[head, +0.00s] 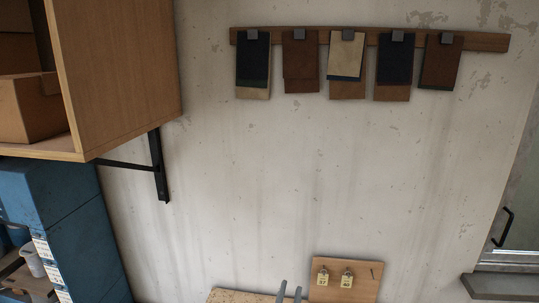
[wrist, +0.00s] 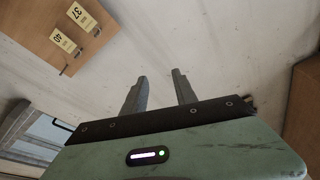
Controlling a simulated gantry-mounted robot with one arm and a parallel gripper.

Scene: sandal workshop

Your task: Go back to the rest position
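My gripper (wrist: 159,75) shows in the wrist view with its two grey fingers apart and nothing between them. Pale wall lies beyond the fingertips. In the head view only the fingertips of my gripper (head: 291,291) show at the bottom edge, in front of the wall and just left of a wooden tag board (head: 325,292). The rest of my arm is out of that view. The rest position itself is not marked in either view.
The tag board also shows in the wrist view (wrist: 40,31), with tags reading 37 and 40. A wooden wall cabinet (head: 120,70) and blue boxes (head: 75,215) stand left. Leather swatches (head: 346,55) hang from a rail. A window (head: 525,205) is right. The mid-wall is clear.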

